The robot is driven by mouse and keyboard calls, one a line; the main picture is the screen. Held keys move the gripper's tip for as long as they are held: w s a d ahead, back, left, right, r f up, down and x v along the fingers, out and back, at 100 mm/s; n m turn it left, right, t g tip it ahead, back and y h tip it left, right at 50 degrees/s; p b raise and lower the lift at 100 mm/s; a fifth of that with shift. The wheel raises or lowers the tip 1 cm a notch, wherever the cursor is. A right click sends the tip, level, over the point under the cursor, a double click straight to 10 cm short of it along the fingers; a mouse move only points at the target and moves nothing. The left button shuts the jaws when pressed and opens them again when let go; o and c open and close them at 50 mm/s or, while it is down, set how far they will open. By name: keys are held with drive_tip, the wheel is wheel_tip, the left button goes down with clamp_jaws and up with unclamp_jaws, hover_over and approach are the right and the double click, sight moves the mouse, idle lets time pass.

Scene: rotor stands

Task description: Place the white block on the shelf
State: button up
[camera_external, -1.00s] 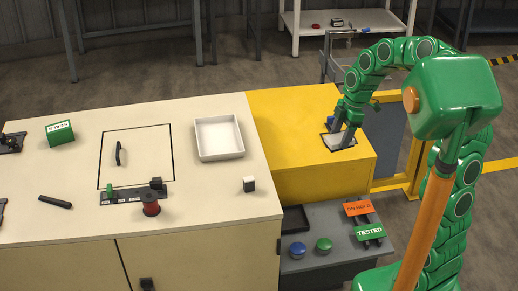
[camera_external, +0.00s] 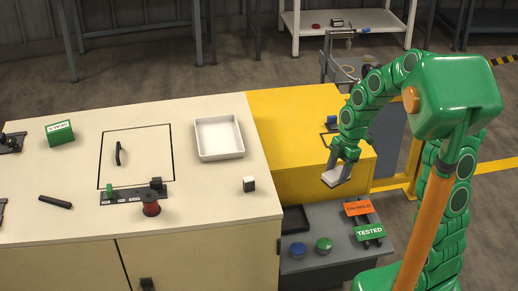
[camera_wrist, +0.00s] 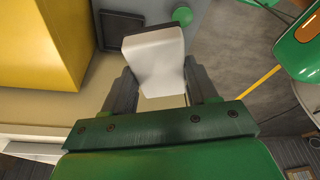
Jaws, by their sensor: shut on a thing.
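My gripper (camera_external: 342,163) is shut on a white block (camera_external: 336,175) with a dark edge. It holds the block in the air by the front of the yellow cabinet, above the grey lower surface. In the wrist view the same white block (camera_wrist: 155,55) sits tilted between the two dark fingers of my gripper (camera_wrist: 160,92). A white shelf unit (camera_external: 365,19) stands at the back.
The yellow cabinet top (camera_external: 285,120) holds a blue item (camera_external: 332,118) and a dark outline. A grey lower surface (camera_external: 325,267) bears a dark tray (camera_external: 295,219), blue button (camera_external: 298,250), green button (camera_external: 323,244) and two labelled signs. A white tray (camera_external: 219,138) sits on the cream table.

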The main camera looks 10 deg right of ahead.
wheel_tip(320, 180, down, 24)
drive_tip(key=shift+f, duration=0.25)
idle(0.9)
drive_tip(key=shift+f, duration=0.1)
drive_tip(key=o, duration=1.2)
drive_tip(key=shift+v, duration=6.1)
